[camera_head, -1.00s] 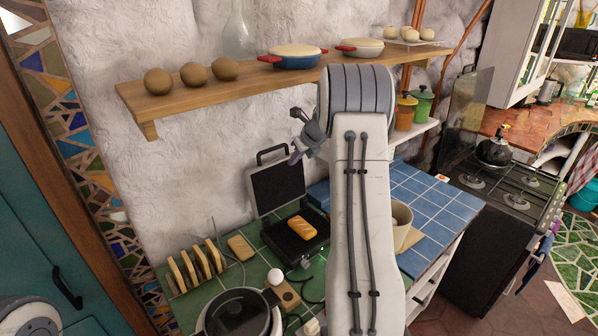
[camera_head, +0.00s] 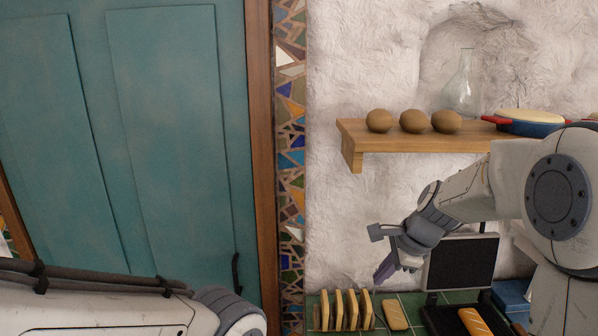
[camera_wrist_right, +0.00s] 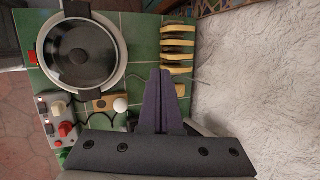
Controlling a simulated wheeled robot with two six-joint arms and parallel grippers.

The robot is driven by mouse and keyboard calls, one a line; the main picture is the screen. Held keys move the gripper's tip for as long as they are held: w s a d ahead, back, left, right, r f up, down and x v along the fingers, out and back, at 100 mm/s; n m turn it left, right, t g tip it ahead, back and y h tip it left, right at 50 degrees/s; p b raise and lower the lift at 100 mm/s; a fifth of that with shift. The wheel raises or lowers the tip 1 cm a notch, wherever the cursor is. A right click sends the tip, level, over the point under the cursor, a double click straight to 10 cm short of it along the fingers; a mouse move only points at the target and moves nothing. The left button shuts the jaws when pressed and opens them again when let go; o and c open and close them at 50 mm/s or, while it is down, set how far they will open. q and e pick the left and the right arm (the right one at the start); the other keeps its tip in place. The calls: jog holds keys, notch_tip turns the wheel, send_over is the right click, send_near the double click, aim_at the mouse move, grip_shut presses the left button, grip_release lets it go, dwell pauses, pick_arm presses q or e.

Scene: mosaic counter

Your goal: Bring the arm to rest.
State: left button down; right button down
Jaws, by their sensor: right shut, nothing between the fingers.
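My right gripper (camera_head: 385,270) is in front of the white wall, above the green tiled counter and beside the open black sandwich press (camera_head: 462,262). It also shows in the right wrist view (camera_wrist_right: 160,75), its fingers together with nothing between them, pointing over the counter. My left arm crosses the lower left of the head view. Its gripper is out of the frame.
A rack with bread slices (camera_head: 340,310) stands on the counter below my right gripper. A wooden shelf (camera_head: 420,140) holds brown balls, a glass bottle and a pot. A lidded pan (camera_wrist_right: 82,52) is on the counter. A teal door (camera_head: 170,130) is at left.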

jog(key=s+a+f+n+g+b, duration=0.1)
jog(key=s+a+f+n+b, duration=0.1)
jog(key=s+a+n, duration=0.5)
jog(key=s+a+f+n+g+b, duration=0.1)
jog(key=s+a+f+n+g, duration=0.15)
jog(key=s+a+n, duration=0.55)
jog(key=s+d+f+n+h+b, duration=0.1)
jog(key=s+f+n, duration=0.1)
jog(key=s+n, duration=0.3)
jog(key=s+f+n+h+b, duration=0.1)
jog(key=s+f+n, duration=0.1)
jog(key=s+n, duration=0.3)
jog(key=s, duration=0.4)
jog(key=shift+s+d+f+n+b, duration=0.15)
jog(key=shift+d+f+n+b, duration=0.15)
jog(key=shift+d+f+n, duration=0.1)
